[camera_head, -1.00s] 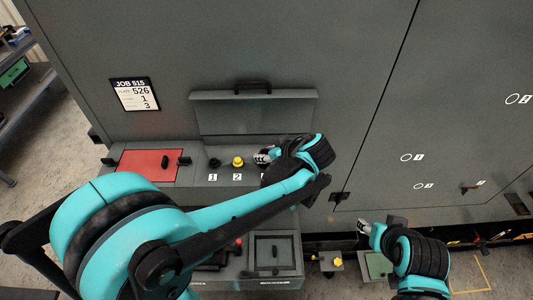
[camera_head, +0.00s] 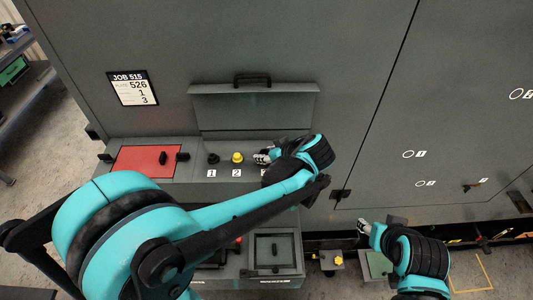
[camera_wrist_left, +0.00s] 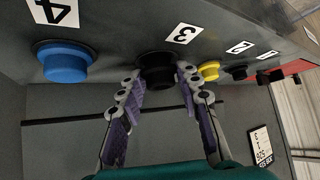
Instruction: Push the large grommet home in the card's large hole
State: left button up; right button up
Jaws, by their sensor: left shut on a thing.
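My left gripper (camera_head: 262,157) is at the ledge under the raised flap, to the right of the yellow grommet (camera_head: 237,158). In the left wrist view my left gripper (camera_wrist_left: 160,80) is shut on a large black grommet (camera_wrist_left: 157,70) beside label 3, with one finger on each side. The grommet still appears to be at its place on the ledge. The job card (camera_head: 134,90) on the cabinet reads JOB 515, plate 526, 1, 3. The cabinet face has marked holes, one upper (camera_head: 515,94) and two lower (camera_head: 408,154). My right gripper (camera_head: 363,228) is low, away from these; its jaw state is unclear.
A blue grommet (camera_wrist_left: 64,62) sits by label 4, and a small black one (camera_head: 213,159) by label 1. A red plate (camera_head: 145,161) with black handles lies left on the ledge. The raised flap (camera_head: 255,108) is behind the gripper. The cabinet face at right is largely clear.

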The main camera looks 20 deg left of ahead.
pick_arm(q)
jog(key=shift+f, duration=0.2)
jog(key=o, duration=0.9)
jog(key=shift+r, duration=0.1)
jog(key=v, duration=1.2)
